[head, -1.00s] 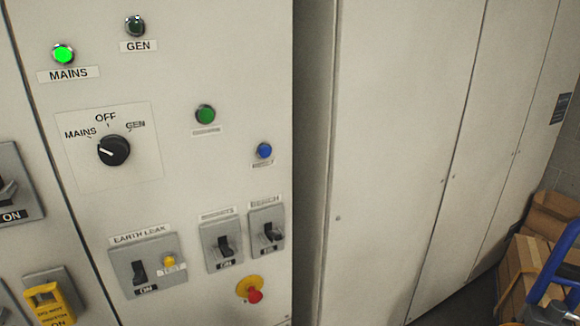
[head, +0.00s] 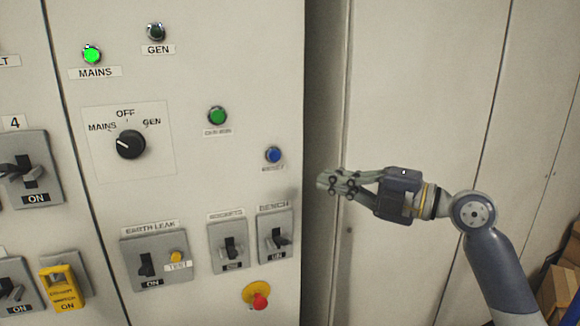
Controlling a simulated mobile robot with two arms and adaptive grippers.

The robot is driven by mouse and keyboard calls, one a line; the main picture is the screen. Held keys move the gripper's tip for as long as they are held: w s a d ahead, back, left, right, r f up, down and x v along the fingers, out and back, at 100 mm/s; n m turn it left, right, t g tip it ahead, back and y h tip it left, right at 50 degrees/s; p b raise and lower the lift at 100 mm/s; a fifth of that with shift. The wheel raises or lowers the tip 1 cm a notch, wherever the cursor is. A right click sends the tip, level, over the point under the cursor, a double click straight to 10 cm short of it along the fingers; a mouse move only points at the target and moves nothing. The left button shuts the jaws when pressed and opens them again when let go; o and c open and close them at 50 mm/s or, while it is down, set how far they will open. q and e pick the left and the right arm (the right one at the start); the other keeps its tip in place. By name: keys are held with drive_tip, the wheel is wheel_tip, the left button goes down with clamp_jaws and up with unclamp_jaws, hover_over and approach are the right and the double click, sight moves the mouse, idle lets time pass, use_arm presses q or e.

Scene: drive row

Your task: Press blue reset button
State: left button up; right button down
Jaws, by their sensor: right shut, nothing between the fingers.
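The blue reset button (head: 273,155) is a small round button on the right part of the light grey panel, with a small label below it. My right gripper (head: 324,181) comes in from the right with its fingers closed together and empty, pointing left. In the picture its fingertips are to the right of and slightly below the blue button, apart from it. They show in front of the dark gap at the panel's right edge. My left gripper is out of view.
A green button (head: 217,116) is up and left of the blue one. Below are the bench switch (head: 275,238), the sockets switch (head: 229,247) and a red knob on a yellow disc (head: 260,301). A rotary selector (head: 131,144) points to MAINS. Cardboard boxes (head: 560,290) lie at lower right.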

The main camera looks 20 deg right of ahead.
sight(274, 156)
drive_tip(key=shift+w+a, duration=0.1)
drive_tip(key=shift+w, duration=0.05)
drive_tip(key=shift+w+d+p+x, duration=0.35)
drive_tip(key=shift+p+x, duration=0.95)
drive_tip(key=shift+x, duration=0.8)
drive_tip(key=shift+w+d+p+x, duration=0.3)
drive_tip(key=shift+p+x, duration=1)
drive_tip(key=shift+x, duration=0.85)
drive_tip(key=shift+w+d+p+x, duration=0.35)
drive_tip(key=shift+p+x, duration=0.95)
drive_tip(key=shift+x, duration=0.8)
drive_tip(key=shift+s, duration=0.1)
